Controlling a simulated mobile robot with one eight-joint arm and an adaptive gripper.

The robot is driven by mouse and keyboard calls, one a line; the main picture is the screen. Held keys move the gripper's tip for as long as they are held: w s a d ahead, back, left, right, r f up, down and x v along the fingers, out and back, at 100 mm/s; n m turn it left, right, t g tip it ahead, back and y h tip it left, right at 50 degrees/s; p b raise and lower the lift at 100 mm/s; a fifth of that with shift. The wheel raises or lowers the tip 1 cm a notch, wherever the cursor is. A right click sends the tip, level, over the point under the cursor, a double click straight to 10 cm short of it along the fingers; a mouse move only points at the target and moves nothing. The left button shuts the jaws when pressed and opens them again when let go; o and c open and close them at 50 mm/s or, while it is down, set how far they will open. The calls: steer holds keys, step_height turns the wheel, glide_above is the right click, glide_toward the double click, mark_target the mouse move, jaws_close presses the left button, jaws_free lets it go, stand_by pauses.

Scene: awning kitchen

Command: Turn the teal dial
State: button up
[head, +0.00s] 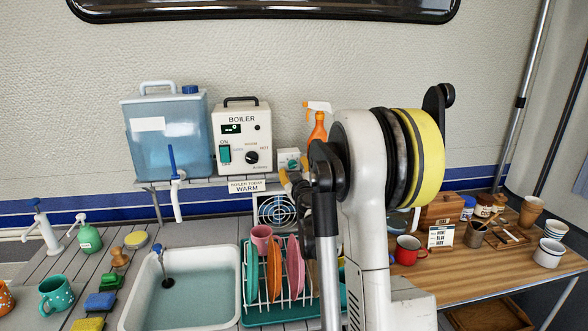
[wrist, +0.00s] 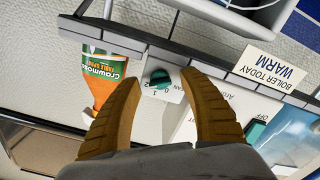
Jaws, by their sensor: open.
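The teal dial (wrist: 159,78) sits on the front of a small white box (wrist: 172,95) with numbers around the knob. In the head view, that box (head: 289,158) stands on the shelf just right of the boiler, and the dial (head: 292,156) is small there. My gripper (wrist: 162,82) is open, with its two brown fingers spread on either side of the dial in the wrist view. Nothing is held between them. I cannot tell whether the fingertips touch the box. In the head view my gripper (head: 291,180) shows just below the box, partly hidden by my arm.
The boiler (head: 242,140) and a blue water tank (head: 168,135) stand left of the box. An orange spray bottle (head: 318,127) stands close behind it to the right. A sign reading "BOILER TODAY WARM" (head: 246,186) hangs at the shelf edge. A dish rack (head: 275,268) is below.

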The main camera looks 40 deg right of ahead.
steer(key=v, duration=1.2)
steer(key=shift+r, duration=0.1)
